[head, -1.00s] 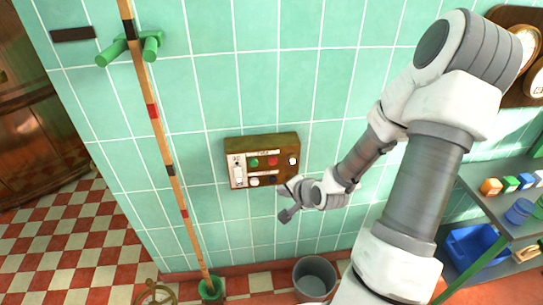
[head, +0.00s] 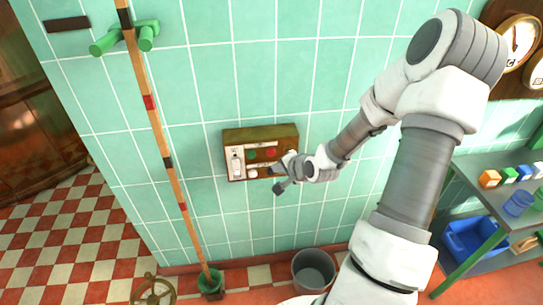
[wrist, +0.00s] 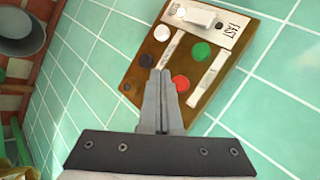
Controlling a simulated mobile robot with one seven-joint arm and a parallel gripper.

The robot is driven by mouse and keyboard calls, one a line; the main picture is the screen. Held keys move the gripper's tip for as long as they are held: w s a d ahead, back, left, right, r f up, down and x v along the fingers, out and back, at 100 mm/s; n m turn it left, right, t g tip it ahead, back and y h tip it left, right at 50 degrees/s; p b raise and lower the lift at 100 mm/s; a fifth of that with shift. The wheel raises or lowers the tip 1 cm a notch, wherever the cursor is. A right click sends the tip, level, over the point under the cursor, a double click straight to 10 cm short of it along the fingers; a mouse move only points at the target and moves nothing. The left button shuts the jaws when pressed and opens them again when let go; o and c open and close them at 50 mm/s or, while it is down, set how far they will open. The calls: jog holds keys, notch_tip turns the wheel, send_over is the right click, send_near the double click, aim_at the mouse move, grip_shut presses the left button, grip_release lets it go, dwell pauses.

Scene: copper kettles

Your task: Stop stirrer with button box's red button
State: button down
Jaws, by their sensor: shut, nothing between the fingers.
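My gripper (head: 277,170) is shut and empty, in front of the box's lower right part. In the wrist view my gripper's fingertips (wrist: 160,73) point at the panel, beside the red button (wrist: 181,83) and partly over its edge. The green button (wrist: 201,51), a white button (wrist: 161,33) and a dark button (wrist: 146,61) also show there. I cannot tell whether the fingers touch the box.
A grey bucket (head: 313,270) stands on the floor below. A shelf (head: 470,180) with coloured blocks is at the right. The wall around the box is clear.

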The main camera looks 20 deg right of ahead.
aim_at(268, 158)
jog(key=shift+w+d, duration=0.25)
jog(key=shift+w, duration=0.55)
jog(key=shift+w+d, duration=0.2)
jog(key=shift+w, duration=0.55)
jog(key=shift+p, duration=0.3)
dwell(0.6)
jog(key=shift+w+d, duration=0.1)
jog(key=shift+w, duration=0.3)
jog(key=shift+w+d, duration=0.15)
jog(key=shift+w, duration=0.3)
dwell(0.5)
dwell(0.4)
jog(key=shift+s+a+p, duration=0.25)
jog(key=shift+s+p, duration=0.15)
jog(key=shift+s, duration=0.45)
